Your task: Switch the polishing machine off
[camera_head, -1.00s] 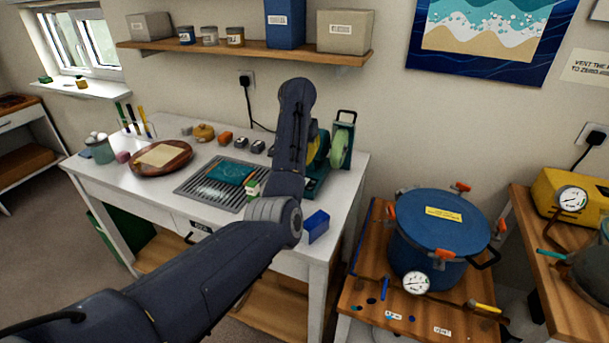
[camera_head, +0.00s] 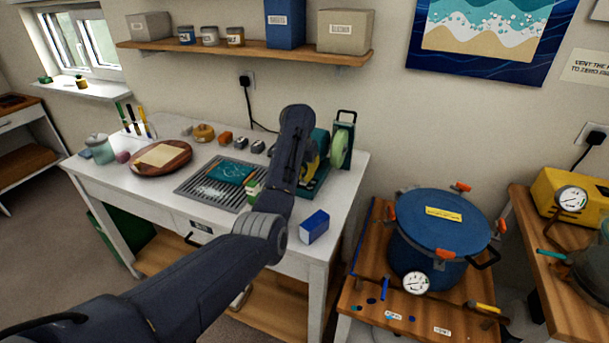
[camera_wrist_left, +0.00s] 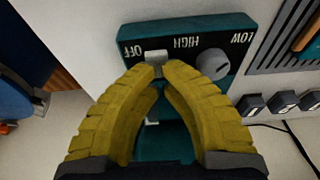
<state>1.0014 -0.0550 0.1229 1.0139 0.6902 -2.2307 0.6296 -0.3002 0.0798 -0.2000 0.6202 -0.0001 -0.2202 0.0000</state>
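The polishing machine has a teal body (camera_head: 314,183) and a pale green wheel (camera_head: 340,148), at the right end of the white bench. In the left wrist view its teal panel (camera_wrist_left: 190,32) reads OFF, HIGH and LOW. A light grey switch piece (camera_wrist_left: 156,57) sits by OFF, and a round grey knob (camera_wrist_left: 213,64) lies between HIGH and LOW. The yellow fingers of my left gripper (camera_wrist_left: 160,71) are brought together, tips right at the switch piece; I cannot tell whether they grip it. In the head view my arm mostly hides this gripper. My right gripper is not in view.
On the white bench (camera_head: 342,190), a blue box (camera_head: 314,227) stands near the front right corner. A slatted grey tray (camera_head: 205,193) with a teal piece lies left of my arm. A blue pressure pot (camera_head: 430,262) stands on a wooden stand to the right.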

